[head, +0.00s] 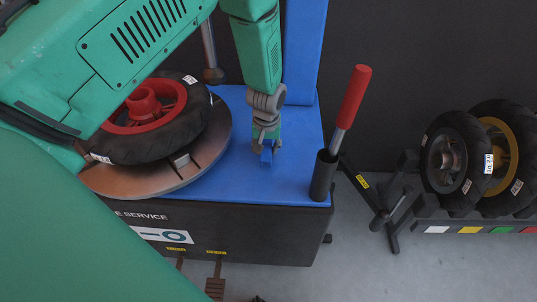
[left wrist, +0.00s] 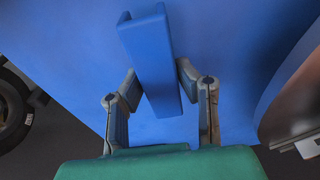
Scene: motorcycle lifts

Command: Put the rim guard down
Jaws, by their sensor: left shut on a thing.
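The rim guard (left wrist: 151,55) is a small blue channel-shaped piece; in the head view it shows as a small blue bit (head: 267,153). My left gripper (head: 266,142) points down over the blue top of the tyre machine (head: 290,170) and is shut on the rim guard. In the left wrist view, the fingers of my left gripper (left wrist: 158,85) press on both sides of the guard, which is slightly tilted. The guard is at or just above the blue top; I cannot tell whether they touch. My right gripper is not in view.
A tyre with a red rim (head: 150,115) lies on the round turntable (head: 205,165), left of my gripper. A red-handled lever (head: 352,98) stands in a black holder (head: 322,175) at the right corner. More wheels (head: 455,160) stand on a rack. Blue surface between turntable and holder is clear.

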